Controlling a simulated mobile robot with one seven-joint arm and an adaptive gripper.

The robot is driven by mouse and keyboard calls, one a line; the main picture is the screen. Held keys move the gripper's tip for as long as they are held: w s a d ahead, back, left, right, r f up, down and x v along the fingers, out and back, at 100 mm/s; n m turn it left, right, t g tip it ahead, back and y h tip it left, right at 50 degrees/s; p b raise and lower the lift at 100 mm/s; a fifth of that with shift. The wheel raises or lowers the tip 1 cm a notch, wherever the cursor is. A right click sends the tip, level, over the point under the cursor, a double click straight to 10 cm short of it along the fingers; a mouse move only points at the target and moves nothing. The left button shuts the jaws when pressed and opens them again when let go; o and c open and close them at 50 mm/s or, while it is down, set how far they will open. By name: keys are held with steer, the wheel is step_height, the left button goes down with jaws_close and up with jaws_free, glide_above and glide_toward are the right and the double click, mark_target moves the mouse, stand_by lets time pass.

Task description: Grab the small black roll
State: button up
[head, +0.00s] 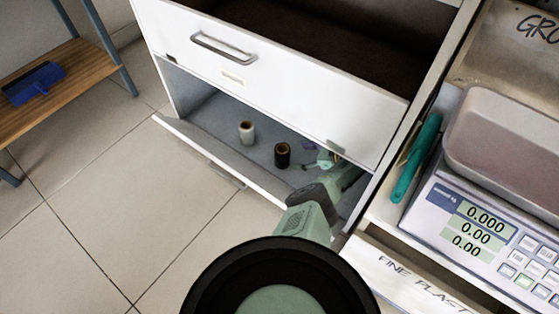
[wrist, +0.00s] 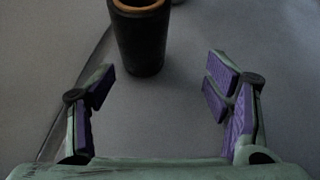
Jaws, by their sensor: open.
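The small black roll (head: 282,155) stands upright on the grey floor of the open lower compartment in the head view. In the wrist view the black roll (wrist: 141,38) stands ahead of my gripper, with an orange-brown ring at its top; its top is cut off by the frame. My gripper (wrist: 158,80) is open and empty, its purple pads spread to either side, with the roll just beyond the fingertips. In the head view my gripper (head: 316,155) is inside the compartment, to the right of the roll, and partly hidden by the cabinet front.
A white roll (head: 247,132) stands left of the black one. The upper drawer (head: 270,75) overhangs the compartment, and the lower front panel (head: 225,170) borders it. A scale (head: 485,235) and a teal-handled tool (head: 416,158) are at right. A wooden shelf (head: 50,92) is at left.

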mark_target(283, 155)
steer(key=shift+s+a+r+y, duration=0.1)
steer(key=shift+s+r+y, duration=0.55)
steer(key=shift+r+y, duration=0.15)
steer(key=x, duration=0.2)
steer(key=b+x, duration=0.1)
steer(key=x, duration=0.4)
steer(key=shift+s+a+r, duration=0.1)
steer(key=shift+a+r, duration=0.1)
steer(key=shift+a, duration=0.35)
steer(key=shift+c, duration=0.2)
steer(key=c, duration=1.3)
